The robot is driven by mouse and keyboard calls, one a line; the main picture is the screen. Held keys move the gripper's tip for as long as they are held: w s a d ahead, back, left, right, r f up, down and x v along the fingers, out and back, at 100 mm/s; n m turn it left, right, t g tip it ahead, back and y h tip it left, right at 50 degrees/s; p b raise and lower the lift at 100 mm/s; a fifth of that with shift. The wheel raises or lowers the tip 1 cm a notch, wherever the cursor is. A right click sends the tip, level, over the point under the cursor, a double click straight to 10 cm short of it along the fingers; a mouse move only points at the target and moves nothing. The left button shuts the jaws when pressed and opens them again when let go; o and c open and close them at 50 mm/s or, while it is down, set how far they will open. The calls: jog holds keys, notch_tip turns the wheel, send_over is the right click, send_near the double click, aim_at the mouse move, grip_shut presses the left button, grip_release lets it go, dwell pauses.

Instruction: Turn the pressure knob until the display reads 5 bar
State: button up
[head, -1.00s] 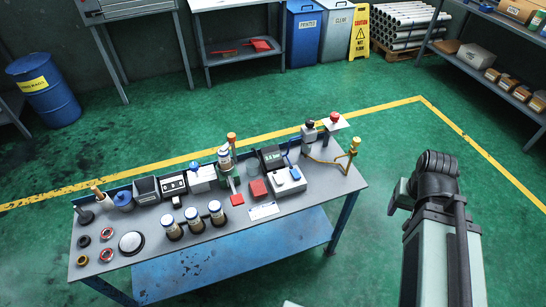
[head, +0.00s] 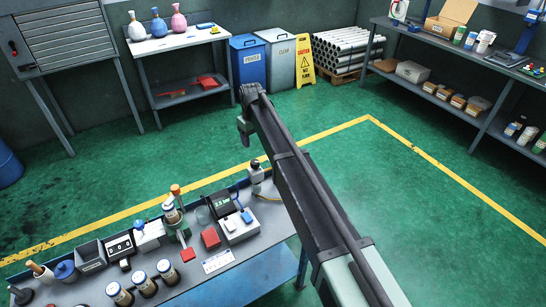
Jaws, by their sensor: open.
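A small dark display unit (head: 222,204) stands near the back of the grey bench, right of its middle. Its screen shows a short light-green reading, too small to read surely; it looks like 2.5 bar. Right of it, at the back edge, stands a grey fitting with a dark round top (head: 255,164), which looks like the pressure knob; I cannot see any marking on it. My arm rises from the lower right and bends above the bench's back right. My gripper's fingers cannot be made out, so how they stand to the knob does not show.
Green floor (head: 370,210) is open to the right.

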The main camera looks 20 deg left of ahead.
aim_at(255, 162)
jog(key=f+b, duration=0.7)
jog(key=s+f+b, duration=0.1)
jog(key=f+b, duration=0.3)
jog(key=shift+d, duration=0.1)
jog(key=shift+r, duration=0.15)
jog(key=shift+c, duration=0.3)
jog(key=c, duration=0.9)
jog(key=shift+o, duration=0.2)
